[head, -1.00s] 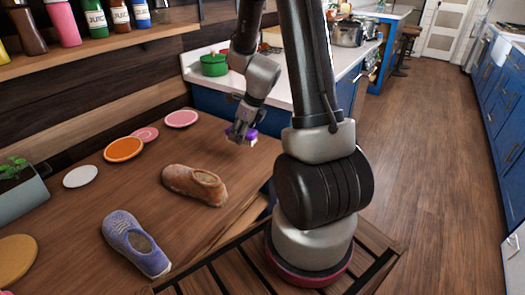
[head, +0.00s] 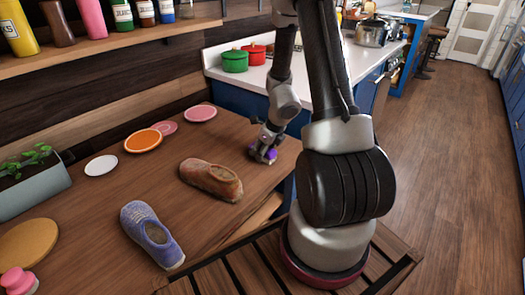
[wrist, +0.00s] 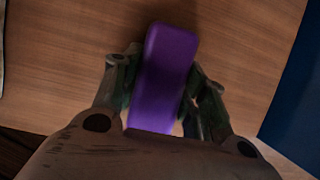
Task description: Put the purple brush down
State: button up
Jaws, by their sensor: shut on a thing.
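The purple brush (wrist: 165,75) is between the two fingers of my gripper (wrist: 160,90) in the wrist view. The fingers are shut on its sides. In the head view my gripper (head: 263,152) is low over the right end of the wooden table (head: 225,135), with the purple brush (head: 270,154) showing at its tip. The brush is at or close to the table surface; I cannot tell whether it touches. The brush's underside is hidden.
A brown shoe (head: 211,179) and a blue shoe (head: 152,235) lie left of my gripper. Several plates, such as an orange one (head: 143,141), lie along the wall. A green pot (head: 235,61) and a red pot (head: 254,53) stand on the counter behind. The table around the brush is bare.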

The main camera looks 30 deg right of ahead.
jog(key=o, duration=1)
jog(key=shift+f, duration=0.1)
jog(key=v, duration=1.1)
jog(key=shift+s+d+r, duration=0.1)
jog(key=shift+s+r, duration=0.05)
jog(key=shift+r, duration=0.25)
jog(key=s+a+r+n+y, duration=0.1)
jog(key=s+a+r+n, duration=0.2)
jog(key=r+n, duration=0.4)
jog(key=s+a+r+n, duration=0.3)
jog(key=a+r+n, duration=0.1)
jog(key=r+n, duration=0.3)
jog(key=s+r+n+h, duration=0.1)
jog(key=s+r+n, duration=0.3)
jog(key=n, duration=0.5)
jog(key=s+r+n+h, duration=0.1)
jog(key=s+r+n, duration=0.3)
jog(key=s+n, duration=0.5)
jog(key=shift+s+d+r, duration=0.3)
